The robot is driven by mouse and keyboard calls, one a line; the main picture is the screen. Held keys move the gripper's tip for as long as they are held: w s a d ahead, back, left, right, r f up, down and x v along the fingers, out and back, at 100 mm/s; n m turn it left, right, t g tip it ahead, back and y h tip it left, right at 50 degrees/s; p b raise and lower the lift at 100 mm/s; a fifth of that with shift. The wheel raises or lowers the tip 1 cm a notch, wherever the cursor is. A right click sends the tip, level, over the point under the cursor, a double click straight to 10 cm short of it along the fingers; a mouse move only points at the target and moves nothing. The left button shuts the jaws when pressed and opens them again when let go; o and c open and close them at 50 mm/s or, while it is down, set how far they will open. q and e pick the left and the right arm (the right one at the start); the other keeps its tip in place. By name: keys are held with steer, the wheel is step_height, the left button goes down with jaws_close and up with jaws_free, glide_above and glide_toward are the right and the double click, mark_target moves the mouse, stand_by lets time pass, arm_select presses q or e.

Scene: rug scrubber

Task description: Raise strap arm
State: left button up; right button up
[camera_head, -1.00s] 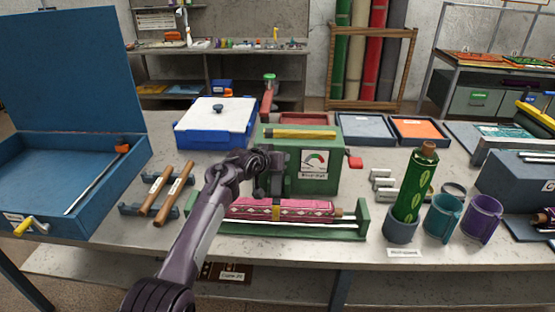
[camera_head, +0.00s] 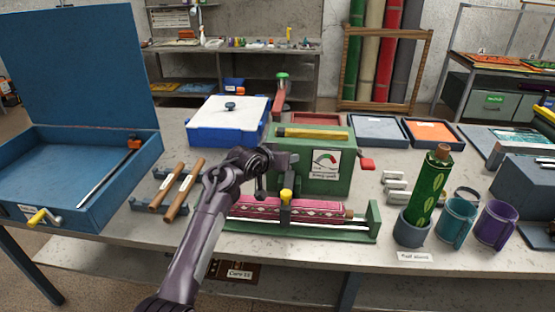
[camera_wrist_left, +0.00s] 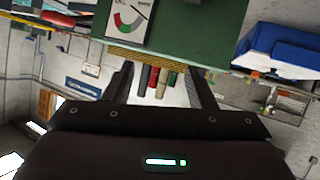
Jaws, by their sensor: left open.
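A dark strap arm with a yellow knob (camera_head: 286,196) stands at the front of the pink patterned roll (camera_head: 310,209), which lies in a long green cradle (camera_head: 372,222) in front of the green gauge box (camera_head: 300,175). My left gripper (camera_head: 274,176) is just above and left of the yellow knob, close to the box's front. Its fingers are apart, and in the left wrist view the gap between them (camera_wrist_left: 160,78) is empty. The green box (camera_wrist_left: 190,30) also fills the top of that view. The strap arm cannot be made out there. My right gripper is out of view.
An open blue case (camera_head: 70,170) is at the far left. A red handle (camera_head: 367,164) juts from the box.

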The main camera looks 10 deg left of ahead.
arm_select(q)
steer(key=shift+v, duration=1.85)
